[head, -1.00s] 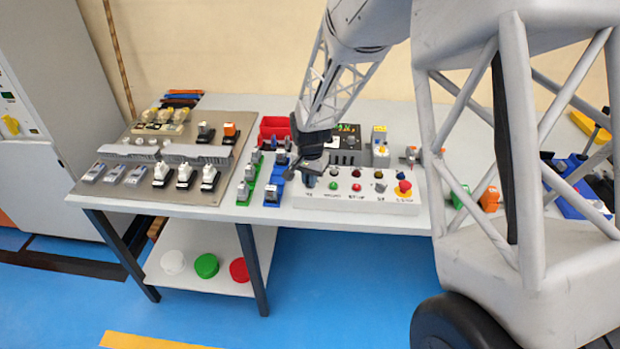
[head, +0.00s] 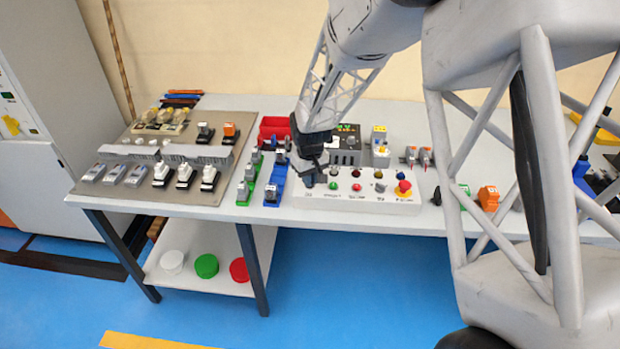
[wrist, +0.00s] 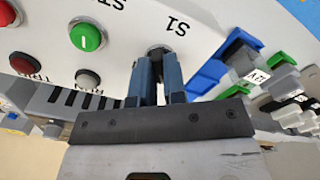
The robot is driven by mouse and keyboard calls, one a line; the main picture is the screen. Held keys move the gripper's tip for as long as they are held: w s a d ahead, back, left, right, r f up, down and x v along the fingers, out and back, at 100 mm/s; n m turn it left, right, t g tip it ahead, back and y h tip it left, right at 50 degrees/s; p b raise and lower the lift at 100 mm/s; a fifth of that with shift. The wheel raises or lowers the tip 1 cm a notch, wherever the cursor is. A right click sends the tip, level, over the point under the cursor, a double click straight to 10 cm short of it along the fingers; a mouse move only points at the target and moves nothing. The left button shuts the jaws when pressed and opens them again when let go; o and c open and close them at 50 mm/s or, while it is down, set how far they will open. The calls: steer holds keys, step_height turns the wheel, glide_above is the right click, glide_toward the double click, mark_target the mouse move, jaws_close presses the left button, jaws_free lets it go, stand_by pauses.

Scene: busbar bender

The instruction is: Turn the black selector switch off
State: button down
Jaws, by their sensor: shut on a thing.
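The black selector switch (wrist: 158,49) is at the left end of the white control box (head: 350,202). Only a little of it shows in the wrist view, beside the S1 label, between my fingertips. My gripper (wrist: 159,68) has its two blue fingers on either side of the switch and is shut on it. In the head view my gripper (head: 311,178) is down over the left end of the box, and the switch is hidden behind it. The angle of the switch handle cannot be made out.
The green button (wrist: 86,37) is close beside my fingers. A red button (head: 356,187) and a red emergency stop on yellow (head: 403,188) are farther right. Blue (head: 275,188) and green (head: 247,186) rails with devices stand left of the box.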

steer(key=shift+n, duration=1.1)
steer(key=c, duration=1.2)
jaws_free()
steer(key=shift+r, duration=0.15)
steer(key=shift+r, duration=3.75)
